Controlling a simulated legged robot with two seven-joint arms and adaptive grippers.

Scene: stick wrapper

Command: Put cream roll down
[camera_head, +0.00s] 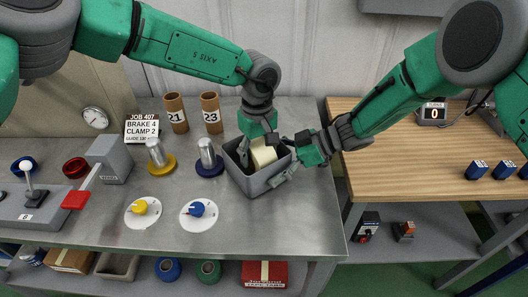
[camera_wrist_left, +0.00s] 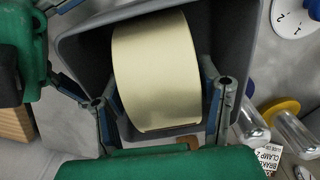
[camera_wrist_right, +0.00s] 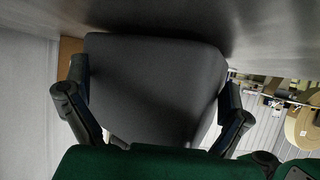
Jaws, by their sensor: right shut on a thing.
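The cream roll (camera_head: 263,154) sits inside a small open grey bin (camera_head: 262,186) at the right of the metal bench. My left gripper (camera_head: 257,135) reaches down into the bin from above. In the left wrist view the cream roll (camera_wrist_left: 155,75) lies between its spread fingers, with a narrow gap at the right finger; contact at the left is unclear. My right gripper (camera_head: 287,158) is shut on the right side of the grey bin. In the right wrist view the bin's dark wall (camera_wrist_right: 150,90) fills the space between the fingers. The roll's underside is hidden.
Two brown tubes marked 21 (camera_head: 176,113) and 23 (camera_head: 211,113) stand behind the bin. Metal cylinders on a yellow base (camera_head: 160,165) and a blue base (camera_head: 209,160) stand left of it. White dials (camera_head: 199,214) lie in front. A wooden table (camera_head: 430,155) stands at right.

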